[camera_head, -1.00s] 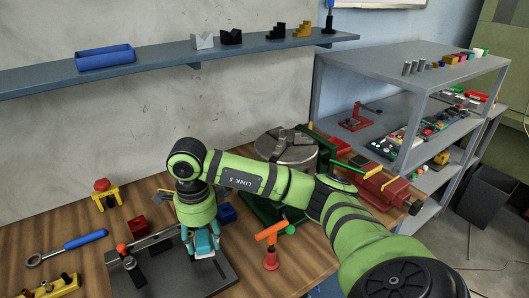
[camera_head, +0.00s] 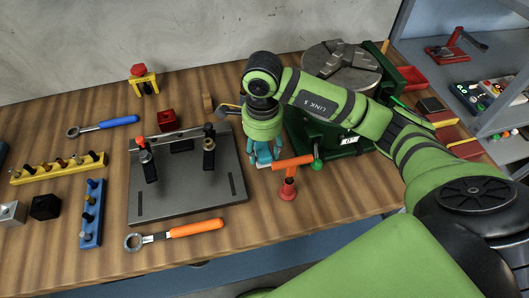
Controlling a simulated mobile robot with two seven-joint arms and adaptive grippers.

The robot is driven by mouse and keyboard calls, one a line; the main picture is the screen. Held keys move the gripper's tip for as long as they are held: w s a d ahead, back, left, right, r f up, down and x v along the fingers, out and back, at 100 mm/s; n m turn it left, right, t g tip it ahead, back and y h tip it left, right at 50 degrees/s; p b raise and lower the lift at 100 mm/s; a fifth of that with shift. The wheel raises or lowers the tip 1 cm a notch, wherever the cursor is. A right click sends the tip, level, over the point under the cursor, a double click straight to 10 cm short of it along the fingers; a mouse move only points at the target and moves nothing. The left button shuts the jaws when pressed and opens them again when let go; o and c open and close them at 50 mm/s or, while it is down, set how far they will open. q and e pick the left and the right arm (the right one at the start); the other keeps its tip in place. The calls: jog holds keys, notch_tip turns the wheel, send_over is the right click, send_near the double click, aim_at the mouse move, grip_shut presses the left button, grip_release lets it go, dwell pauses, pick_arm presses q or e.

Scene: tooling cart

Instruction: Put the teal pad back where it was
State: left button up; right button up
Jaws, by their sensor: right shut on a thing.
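My right gripper (camera_head: 263,158) points down near the right edge of a grey fixture plate (camera_head: 185,200). It is shut on a small teal piece (camera_head: 262,161), which looks like the teal pad. The fingers cover most of it, and its colour is close to theirs, so its outline is hard to tell. The plate carries two upright clamps, a left one (camera_head: 147,160) and a right one (camera_head: 209,147). I see no other teal pad on the table. My left gripper is not in view.
An orange-handled red tool (camera_head: 289,185) stands just right of my gripper. A green-based chuck (camera_head: 342,70) is behind my arm. An orange-handled wrench (camera_head: 175,234) lies in front of the plate, and a blue-handled wrench (camera_head: 103,126) lies behind it at left.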

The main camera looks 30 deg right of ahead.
aim_at(264, 156)
notch_tip(264, 156, down, 3)
jog(key=shift+d+f+p, duration=0.1)
jog(key=shift+f+p, duration=0.1)
jog(key=shift+p, duration=0.25)
jog(key=shift+f, duration=0.45)
jog(key=o, duration=1.1)
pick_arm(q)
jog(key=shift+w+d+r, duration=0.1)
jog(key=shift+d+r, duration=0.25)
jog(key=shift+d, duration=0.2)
